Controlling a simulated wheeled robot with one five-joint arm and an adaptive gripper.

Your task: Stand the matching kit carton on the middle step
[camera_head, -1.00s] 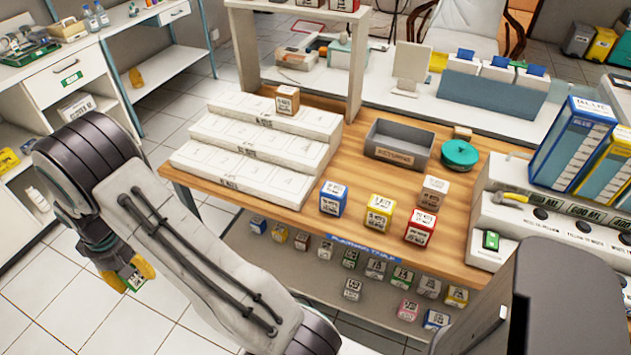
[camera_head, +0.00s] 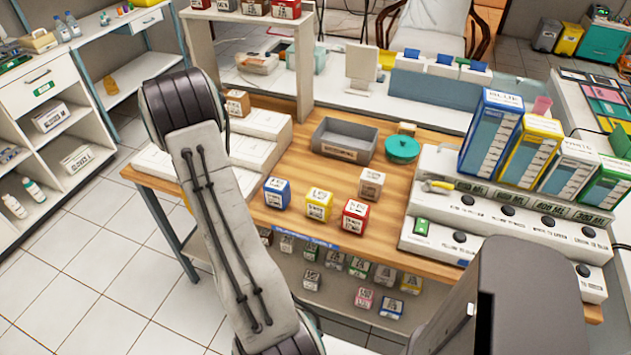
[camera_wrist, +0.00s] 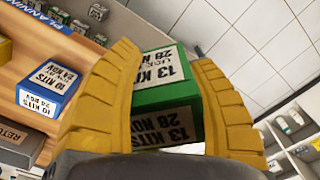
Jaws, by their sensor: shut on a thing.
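My gripper (camera_wrist: 165,110) is shut on a green and white carton (camera_wrist: 168,90) in the wrist view. Its label reads 13 KITS, 28 NOV, upside down in that picture. In the head view my arm hides the gripper and carton. The white stepped stand (camera_head: 262,122) is at the table's left, its middle partly hidden by my arm. A brown carton (camera_head: 237,103) stands on its top step. On the table are a blue carton (camera_head: 277,194), a yellow carton (camera_head: 318,205), a red carton (camera_head: 354,216) and a light brown carton (camera_head: 371,184).
A grey returns tray (camera_head: 344,142) and a teal round tub (camera_head: 402,149) stand behind the cartons. White units with coloured boxes (camera_head: 490,135) fill the table's right. Several small cartons (camera_head: 360,267) sit on a lower shelf. Floor at left is clear.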

